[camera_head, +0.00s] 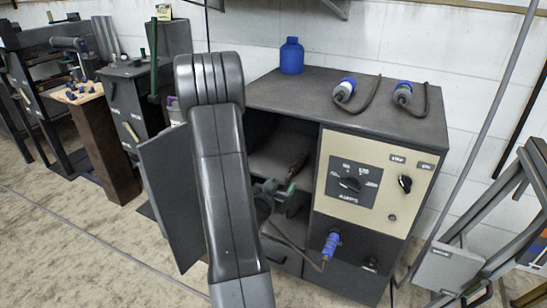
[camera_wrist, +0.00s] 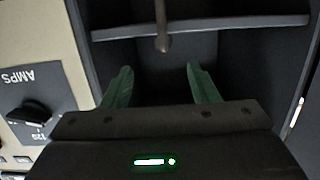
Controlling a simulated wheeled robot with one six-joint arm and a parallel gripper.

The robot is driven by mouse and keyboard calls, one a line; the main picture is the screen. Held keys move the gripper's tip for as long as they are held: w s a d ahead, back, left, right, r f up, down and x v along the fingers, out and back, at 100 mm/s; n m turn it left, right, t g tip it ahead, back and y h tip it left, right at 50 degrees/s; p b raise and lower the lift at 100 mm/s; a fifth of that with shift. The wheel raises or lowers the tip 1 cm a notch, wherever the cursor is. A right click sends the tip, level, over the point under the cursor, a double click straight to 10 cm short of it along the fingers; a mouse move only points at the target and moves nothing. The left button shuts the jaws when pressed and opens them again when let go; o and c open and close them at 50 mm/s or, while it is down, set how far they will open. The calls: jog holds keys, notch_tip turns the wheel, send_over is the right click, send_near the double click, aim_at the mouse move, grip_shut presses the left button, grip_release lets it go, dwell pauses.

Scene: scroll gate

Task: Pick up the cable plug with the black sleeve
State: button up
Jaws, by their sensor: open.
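Two blue-and-grey cable plugs lie on top of the dark cabinet in the head view, a left plug (camera_head: 344,91) and a right plug (camera_head: 403,93), each with a dark cable. A third, blue plug (camera_head: 331,245) sits at the cabinet's lower front, with a cable running left from it. I cannot tell which plug has a black sleeve. My gripper (camera_wrist: 160,85) is open, with green fingers apart and nothing seen between them. In the head view it is at the cabinet's open compartment, partly hidden by my arm.
The cabinet (camera_head: 290,90) has a beige control panel (camera_head: 363,180) with knobs, right of the open shelves. A blue bottle (camera_head: 291,57) stands at its back left. A grey metal frame (camera_head: 480,245) stands right.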

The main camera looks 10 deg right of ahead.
aim_at(294, 168)
jog(key=b+x, duration=0.1)
jog(key=x, duration=0.7)
jog(key=shift+w, duration=0.35)
jog(key=shift+r+b+x, duration=0.15)
jog(key=shift+b+x, duration=0.2)
jog(key=shift+x, duration=1.1)
jog(key=shift+r+b+x, duration=0.1)
jog(key=shift+b+x, duration=0.25)
jog(key=shift+x, duration=1.05)
jog(key=shift+a, duration=0.1)
grip_shut()
